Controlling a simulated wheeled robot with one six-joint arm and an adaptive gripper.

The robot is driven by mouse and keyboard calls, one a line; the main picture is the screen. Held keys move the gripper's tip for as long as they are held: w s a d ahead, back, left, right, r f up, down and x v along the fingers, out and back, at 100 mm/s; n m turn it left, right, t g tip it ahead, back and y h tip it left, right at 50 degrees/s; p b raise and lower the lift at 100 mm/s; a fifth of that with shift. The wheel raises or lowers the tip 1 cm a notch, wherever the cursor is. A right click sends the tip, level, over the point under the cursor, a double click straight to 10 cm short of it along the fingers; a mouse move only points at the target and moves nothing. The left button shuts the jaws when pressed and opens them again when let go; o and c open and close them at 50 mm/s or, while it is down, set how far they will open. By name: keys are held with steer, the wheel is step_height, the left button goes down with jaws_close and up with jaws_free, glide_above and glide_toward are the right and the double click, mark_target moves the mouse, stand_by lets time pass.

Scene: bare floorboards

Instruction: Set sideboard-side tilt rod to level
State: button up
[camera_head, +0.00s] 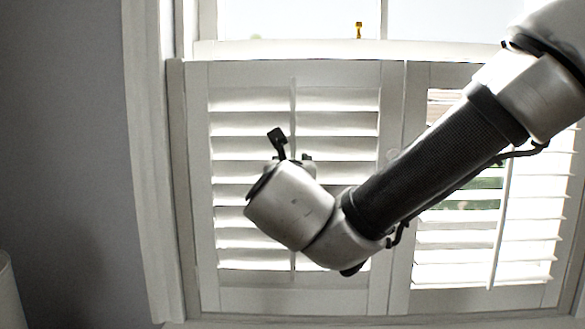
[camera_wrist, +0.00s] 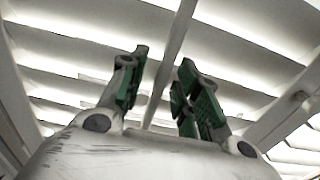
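A white window shutter has a left panel (camera_head: 230,294) and a right panel (camera_head: 480,298), each with slats and a thin tilt rod. The left rod (camera_head: 293,98) runs up the middle of its panel, partly hidden behind my wrist. The right rod (camera_head: 501,225) is partly hidden by my arm. My gripper (camera_wrist: 163,62) is open, with green-padded fingers pointing at the slats. In the wrist view a rod (camera_wrist: 172,48) shows in the gap between the fingers; I see no finger pressed on it.
A small knob (camera_head: 393,155) sits near where the panels meet. A small golden object (camera_head: 359,30) shows above the shutters. A pale rounded object (camera_head: 6,292) stands at the lower left edge. Grey wall (camera_head: 65,150) fills the left. No sideboard is recognisable.

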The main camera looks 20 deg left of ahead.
steer(key=shift+w, duration=0.25)
jaws_close()
steer(key=shift+f, duration=1.55)
jaws_free()
steer(key=shift+r, duration=0.1)
